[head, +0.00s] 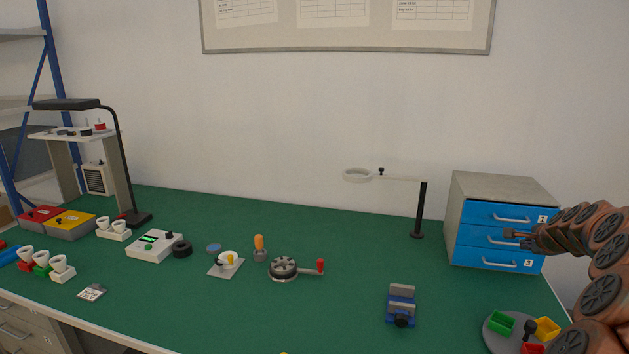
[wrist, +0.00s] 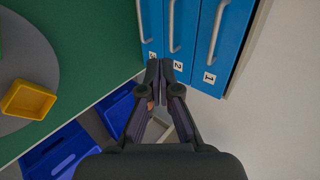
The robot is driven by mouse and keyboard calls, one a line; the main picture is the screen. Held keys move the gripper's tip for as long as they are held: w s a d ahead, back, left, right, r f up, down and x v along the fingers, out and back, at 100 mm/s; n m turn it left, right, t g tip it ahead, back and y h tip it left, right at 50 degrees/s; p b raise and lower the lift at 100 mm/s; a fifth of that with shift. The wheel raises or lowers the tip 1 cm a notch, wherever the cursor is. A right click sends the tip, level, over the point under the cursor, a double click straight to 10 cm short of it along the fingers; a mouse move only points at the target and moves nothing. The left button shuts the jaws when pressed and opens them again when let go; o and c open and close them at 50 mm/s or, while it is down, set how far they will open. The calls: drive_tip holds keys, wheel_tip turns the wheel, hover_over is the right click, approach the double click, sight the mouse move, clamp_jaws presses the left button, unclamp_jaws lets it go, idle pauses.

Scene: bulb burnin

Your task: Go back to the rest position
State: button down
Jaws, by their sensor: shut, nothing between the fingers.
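My gripper (wrist: 166,72) is shut and empty, its fingertips together in the wrist view. In the head view my gripper (head: 509,234) is at the right, in front of the blue drawer fronts of the grey cabinet (head: 497,188). The wrist view shows the drawer fronts (wrist: 191,45) with their handles and number labels just beyond the fingertips. I cannot tell whether the fingers touch a drawer. The drawers look shut.
A round tray (head: 498,342) with coloured bins stands at the front right. A blue vise (head: 401,306), a crank device (head: 284,268) and a lamp stand (head: 422,210) stand on the green table (head: 340,310). Blue bins (wrist: 58,153) sit below the table edge.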

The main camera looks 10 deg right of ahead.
drive_tip(key=w+a+r+n+y, duration=0.2)
drive_tip(key=a+n, duration=0.1)
drive_tip(key=a, duration=0.9)
drive_tip(key=s+a+n+g+y, duration=0.1)
drive_tip(key=s+a+n, duration=0.2)
drive_tip(key=a, duration=0.6)
drive_tip(key=s+a+n+g+y, duration=0.2)
drive_tip(key=s+a+n, duration=0.15)
drive_tip(key=a, duration=0.55)
drive_tip(key=s+a+n+g+y, duration=0.1)
drive_tip(key=s+a+n, duration=0.2)
drive_tip(key=a, duration=0.6)
drive_tip(key=s+a+f+n+g+p, duration=0.1)
drive_tip(key=s+a+n+g, duration=0.1)
drive_tip(key=s+a, duration=0.4)
drive_tip(key=s+a+f+n+g, duration=0.1)
drive_tip(key=s+a+n, duration=0.2)
drive_tip(key=s, duration=0.5)
drive_tip(key=s+a+f+n+g+h, duration=0.1)
drive_tip(key=s+n+g, duration=0.1)
drive_tip(key=s, duration=0.8)
drive_tip(key=s+f+n+g, duration=0.2)
drive_tip(key=s+n, duration=0.1)
drive_tip(key=s, duration=0.6)
drive_tip(key=shift+s+a+h+p, duration=0.3)
drive_tip(key=shift+s+a+h, duration=0.05)
drive_tip(key=shift+a+h, duration=0.05)
